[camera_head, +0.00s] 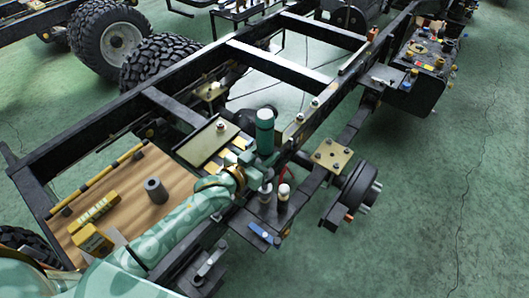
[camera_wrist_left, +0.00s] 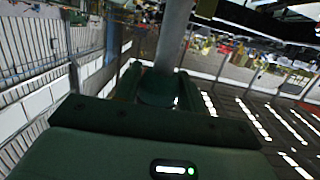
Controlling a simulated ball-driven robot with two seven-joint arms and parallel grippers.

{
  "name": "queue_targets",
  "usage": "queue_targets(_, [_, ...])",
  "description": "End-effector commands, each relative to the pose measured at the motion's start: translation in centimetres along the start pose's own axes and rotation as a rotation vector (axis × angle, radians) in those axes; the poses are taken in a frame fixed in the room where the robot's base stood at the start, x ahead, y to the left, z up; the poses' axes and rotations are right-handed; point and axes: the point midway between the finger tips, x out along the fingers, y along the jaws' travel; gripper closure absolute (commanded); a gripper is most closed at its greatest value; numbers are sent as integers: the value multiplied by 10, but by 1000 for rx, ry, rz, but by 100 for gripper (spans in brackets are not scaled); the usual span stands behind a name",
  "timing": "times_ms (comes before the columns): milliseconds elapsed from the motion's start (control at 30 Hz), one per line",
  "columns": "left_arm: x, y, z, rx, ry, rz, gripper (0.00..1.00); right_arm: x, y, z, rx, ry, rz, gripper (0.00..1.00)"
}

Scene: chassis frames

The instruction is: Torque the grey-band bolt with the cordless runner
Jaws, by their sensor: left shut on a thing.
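My left gripper (camera_head: 248,162) is at the end of my mint-patterned arm, over the near frame rail. It is shut on what looks like the cordless runner (camera_head: 265,130), a dark green upright cylinder. In the left wrist view, a grey shaft (camera_wrist_left: 174,35) rises between the dark green fingers (camera_wrist_left: 160,88). The runner's lower end is hidden in the head view. Bolts stand on the rail (camera_head: 300,117), on a brass-coloured plate (camera_head: 333,153) and on a panel (camera_head: 205,141). I cannot tell which bolt has a grey band. My right gripper is not in view.
A wooden board (camera_head: 125,197) holds a dark cylinder (camera_head: 156,190) and yellow boxes (camera_head: 97,207). A white-capped bottle (camera_head: 284,192) and a blue-handled item (camera_head: 262,234) are close to the gripper. A hub (camera_head: 358,187) juts out right. Open green floor (camera_head: 430,190) lies beyond.

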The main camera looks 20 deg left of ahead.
Motion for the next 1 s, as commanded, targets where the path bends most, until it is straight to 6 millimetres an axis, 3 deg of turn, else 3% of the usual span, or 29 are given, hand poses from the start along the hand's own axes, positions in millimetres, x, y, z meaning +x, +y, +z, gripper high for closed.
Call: queue_targets(1000, [3,0,9,0,6,0,100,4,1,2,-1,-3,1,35])
